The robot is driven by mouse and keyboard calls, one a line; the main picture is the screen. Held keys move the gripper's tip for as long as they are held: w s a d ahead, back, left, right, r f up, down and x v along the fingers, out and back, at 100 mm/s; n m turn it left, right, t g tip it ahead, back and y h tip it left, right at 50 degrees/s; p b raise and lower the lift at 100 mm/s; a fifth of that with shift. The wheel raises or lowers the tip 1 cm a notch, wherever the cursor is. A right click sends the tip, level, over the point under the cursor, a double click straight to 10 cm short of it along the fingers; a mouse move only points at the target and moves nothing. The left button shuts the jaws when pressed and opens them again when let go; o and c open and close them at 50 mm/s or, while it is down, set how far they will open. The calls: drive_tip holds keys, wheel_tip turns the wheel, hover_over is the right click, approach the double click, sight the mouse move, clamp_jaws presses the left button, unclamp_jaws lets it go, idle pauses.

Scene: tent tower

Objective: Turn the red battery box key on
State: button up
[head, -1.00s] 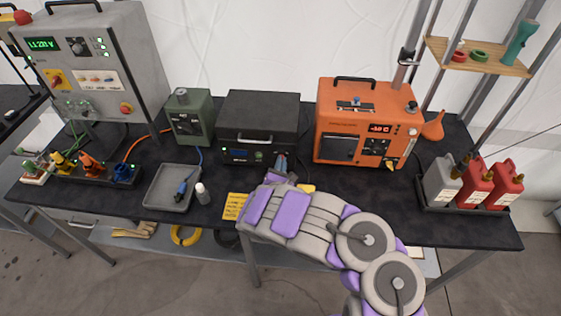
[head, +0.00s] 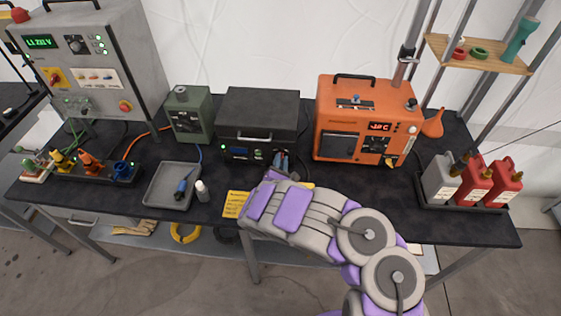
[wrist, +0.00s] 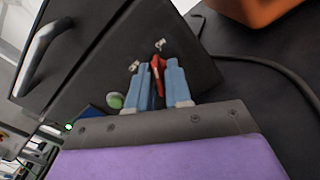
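The battery box (head: 258,110) is a dark box with a front handle, in the middle of the table. Its front panel (wrist: 185,50) fills much of the wrist view. The red key (wrist: 157,66) stands at this panel, between two small white marks. My gripper (wrist: 162,80) has its two blue fingers on either side of the key, with the red part filling the narrow gap. It looks shut on the key. In the head view my gripper (head: 282,163) is at the box's lower right front; the key is hidden there.
A green indicator (wrist: 115,100) and a green light (wrist: 69,127) are left of the fingers. A grey tray (head: 160,198) holds a blue connector (head: 182,185). A dark cable runs right of the box.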

drive_tip(key=shift+o, duration=0.9)
drive_tip(key=shift+r, duration=0.15)
drive_tip(key=shift+s, duration=0.1)
drive_tip(key=shift+s, duration=0.3)
drive_tip(key=s+p, duration=0.2)
drive_tip(key=s, duration=0.3)
drive_tip(key=s+p, duration=0.1)
drive_tip(key=s, duration=0.5)
drive_tip(key=s+p, duration=0.2)
drive_tip(key=s, duration=0.3)
drive_tip(key=shift+s+a+p, duration=0.25)
drive_tip(key=shift+a+p, duration=0.1)
